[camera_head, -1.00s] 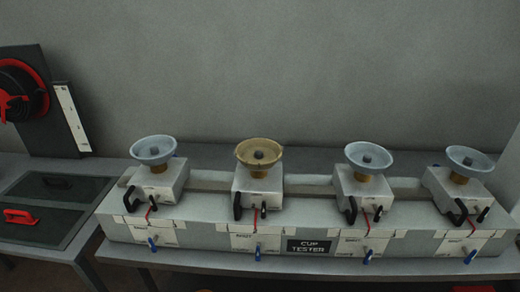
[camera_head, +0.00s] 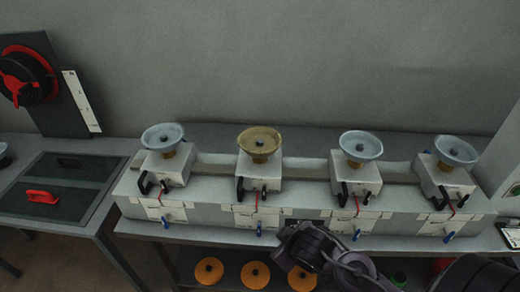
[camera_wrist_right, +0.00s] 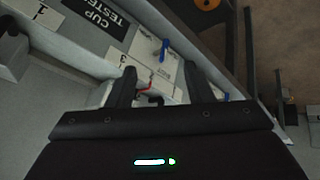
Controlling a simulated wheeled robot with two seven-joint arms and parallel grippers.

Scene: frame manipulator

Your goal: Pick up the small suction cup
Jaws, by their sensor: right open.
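Several suction cups stand face up on white blocks along the cup tester (camera_head: 210,215). The left one (camera_head: 162,137) is blue-grey, the second (camera_head: 259,143) is tan, and the third (camera_head: 361,147) and right one (camera_head: 456,151) are blue-grey. I cannot tell which is the small one. My right arm (camera_head: 320,250) comes in at the lower right, in front of the bench edge; its fingertips are unclear there. In the right wrist view my right gripper (camera_wrist_right: 159,68) is open and empty, with the tester front and a blue lever (camera_wrist_right: 164,49) beyond its fingers. My left gripper is out of view.
Orange round pieces (camera_head: 255,274) sit on a shelf below the tester. A dark panel with a red handle (camera_head: 42,197) lies on the left bench, with a red reel (camera_head: 27,80) behind. Black handles and blue levers stick out along the tester front. Air above the cups is clear.

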